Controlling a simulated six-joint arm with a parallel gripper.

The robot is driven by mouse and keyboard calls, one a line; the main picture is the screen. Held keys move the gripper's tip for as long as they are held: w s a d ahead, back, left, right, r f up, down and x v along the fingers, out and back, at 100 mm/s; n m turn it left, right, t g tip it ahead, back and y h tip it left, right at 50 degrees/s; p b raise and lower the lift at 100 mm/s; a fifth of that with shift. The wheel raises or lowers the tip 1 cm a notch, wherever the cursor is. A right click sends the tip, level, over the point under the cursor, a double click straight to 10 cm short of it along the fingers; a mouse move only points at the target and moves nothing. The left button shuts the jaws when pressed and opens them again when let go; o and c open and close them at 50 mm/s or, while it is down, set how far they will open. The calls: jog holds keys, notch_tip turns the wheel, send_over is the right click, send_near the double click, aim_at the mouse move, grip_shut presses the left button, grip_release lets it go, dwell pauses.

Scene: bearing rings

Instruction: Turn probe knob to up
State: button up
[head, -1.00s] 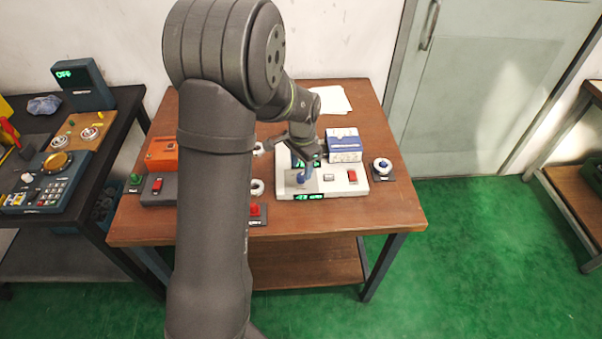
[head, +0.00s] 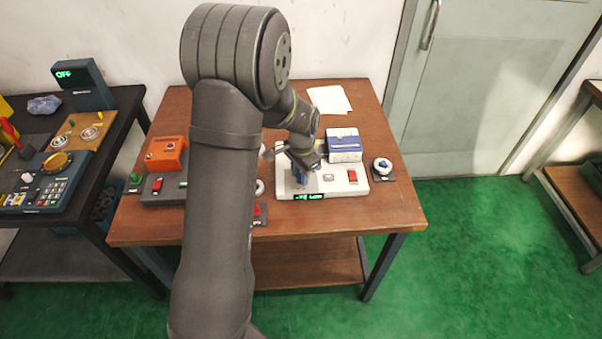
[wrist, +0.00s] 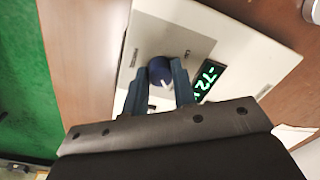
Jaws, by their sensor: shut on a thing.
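A white device box (head: 335,188) with a red switch and green displays sits on the brown table. Its blue knob (wrist: 158,70) has a white pointer mark and shows between my fingers in the wrist view. My gripper (wrist: 160,85) is shut on this knob, with one blue finger on each side. In the head view my gripper (head: 305,180) is over the left part of the white box and mostly hides the knob. The green display (wrist: 208,80) beside the knob reads about -72, with its end partly cut off by a finger.
A blue-and-white box (head: 344,147) stands behind the white device. A small knob unit (head: 382,168) is to its right. An orange device (head: 166,155) and a red button (head: 260,211) are to the left. The table's front right is bare.

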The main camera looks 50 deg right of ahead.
jog(key=n, duration=0.4)
jog(key=shift+n, duration=0.3)
jog(key=n, duration=0.4)
jog(key=shift+n, duration=0.3)
jog(key=n, duration=0.4)
jog(key=shift+d, duration=0.1)
jog(key=shift+n, duration=2.4)
jog(key=o, duration=1)
